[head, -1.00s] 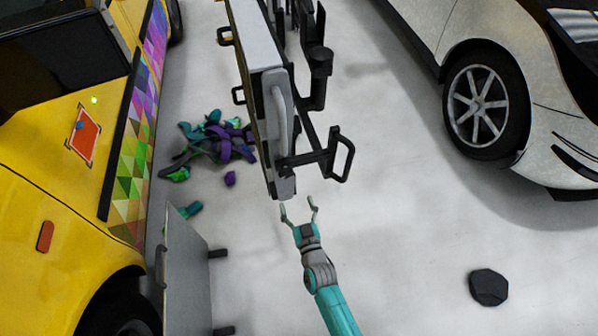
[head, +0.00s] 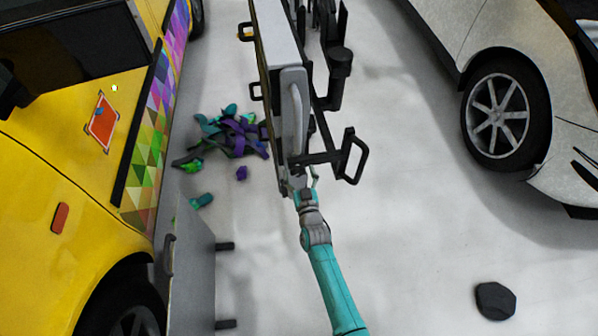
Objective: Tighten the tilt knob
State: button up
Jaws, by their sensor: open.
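A tall grey equipment stand (head: 278,50) with a black frame stands in the middle of the head view. A black round-topped part (head: 341,60) sits on its right side, and a black loop handle (head: 352,155) sticks out lower right. I cannot tell which part is the tilt knob. My gripper (head: 303,180) is open at the near lower end of the stand. Its left finger overlaps the stand's end and is partly hard to make out; the right finger shows beside it. Whether it touches anything is unclear.
A yellow vehicle (head: 60,160) with a colourful wrap fills the left, and a grey board (head: 190,270) leans near it. Vinyl scraps (head: 232,135) lie on the floor. A silver car (head: 540,120) is at the right. A dark lump (head: 495,300) lies on open floor.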

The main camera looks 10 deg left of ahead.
jog(key=shift+w+a, duration=0.1)
jog(key=shift+w, duration=0.1)
jog(key=c, duration=1.2)
jog(key=shift+o, duration=0.2)
